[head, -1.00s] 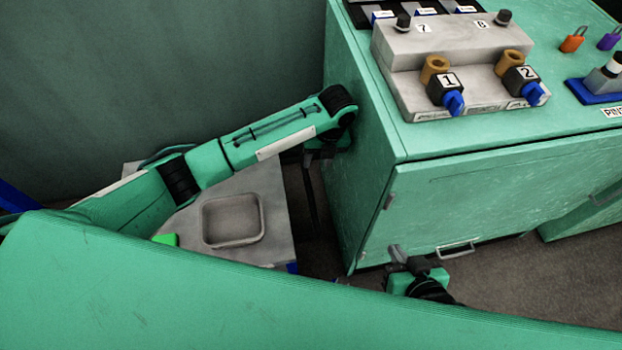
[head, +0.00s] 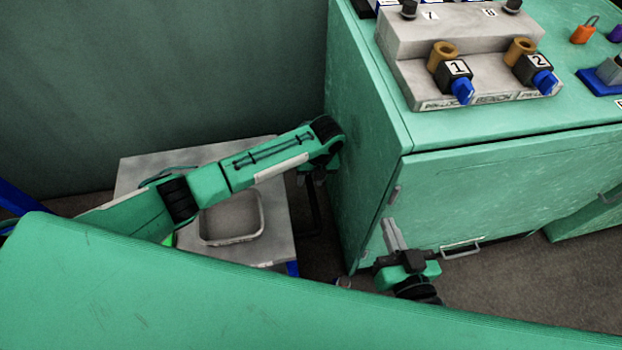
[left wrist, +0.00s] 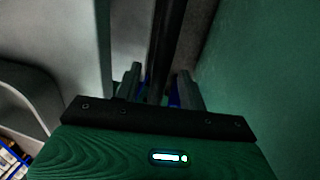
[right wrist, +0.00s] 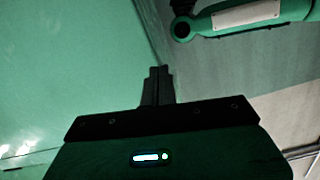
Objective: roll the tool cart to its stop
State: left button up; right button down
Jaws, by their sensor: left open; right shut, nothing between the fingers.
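The tool cart (head: 272,205) stands at the left in the head view, a low grey top with a recessed tray (head: 258,217). My left forearm crosses over it and hides part of the top. My left gripper (head: 312,172) points down in the gap between the cart and the green cabinet. In the left wrist view its fingers (left wrist: 157,90) are apart, with a dark upright bar (left wrist: 166,35) between or just beyond them; contact cannot be told. My right gripper (head: 392,234) is shut and empty in front of the cabinet; its closed fingers show in the right wrist view (right wrist: 158,82).
The green cabinet (head: 480,195) fills the right, with a bar handle (head: 461,249) on its front. On top sit a grey block (head: 480,90) with knobs numbered 1 and 2, and an orange padlock (head: 583,32). A green wall (head: 180,80) stands behind the cart.

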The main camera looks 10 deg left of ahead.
aim_at(273, 186)
jog(key=shift+r, duration=0.1)
pick_arm(q)
grip_shut()
